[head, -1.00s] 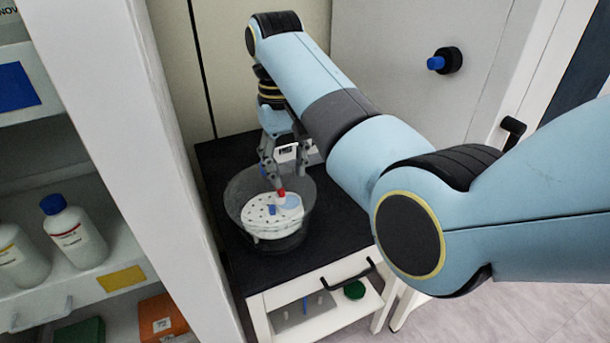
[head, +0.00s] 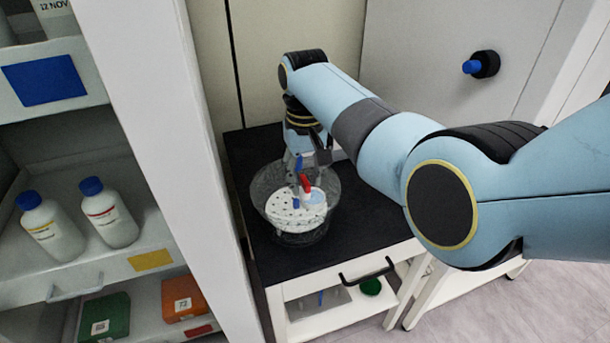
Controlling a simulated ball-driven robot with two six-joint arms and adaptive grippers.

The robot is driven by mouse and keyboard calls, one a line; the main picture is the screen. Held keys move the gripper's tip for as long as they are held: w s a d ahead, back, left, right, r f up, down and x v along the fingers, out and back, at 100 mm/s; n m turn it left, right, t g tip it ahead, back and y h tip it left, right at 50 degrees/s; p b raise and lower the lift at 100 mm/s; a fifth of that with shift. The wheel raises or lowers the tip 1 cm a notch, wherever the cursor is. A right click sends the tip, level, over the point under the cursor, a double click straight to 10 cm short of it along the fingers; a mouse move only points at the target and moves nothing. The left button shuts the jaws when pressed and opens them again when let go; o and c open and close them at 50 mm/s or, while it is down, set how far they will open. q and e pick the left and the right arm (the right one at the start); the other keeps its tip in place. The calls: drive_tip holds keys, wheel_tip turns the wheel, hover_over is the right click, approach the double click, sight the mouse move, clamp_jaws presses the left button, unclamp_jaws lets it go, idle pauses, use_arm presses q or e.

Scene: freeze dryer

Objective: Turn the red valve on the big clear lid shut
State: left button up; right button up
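The big clear lid (head: 265,188) is a see-through, bowl-like shape on the black table top, with a white perforated disc (head: 284,212) showing inside it. The red valve (head: 305,182) shows as a small red piece at the lid, just by my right gripper. My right gripper (head: 303,172) points down over the lid from above. Its fingertips are small and overlap the lid and valve, so I cannot tell whether they touch the valve or how far apart they are. My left gripper is not in view.
A white shelf unit with two blue-capped bottles (head: 108,212) stands at the left, its upright panel close to the table (head: 262,262). A wall with a blue-and-black knob (head: 482,65) is at the right. The table top in front of the lid is bare.

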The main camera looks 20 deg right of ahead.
drive_tip(key=shift+c, duration=0.8)
clamp_jaws()
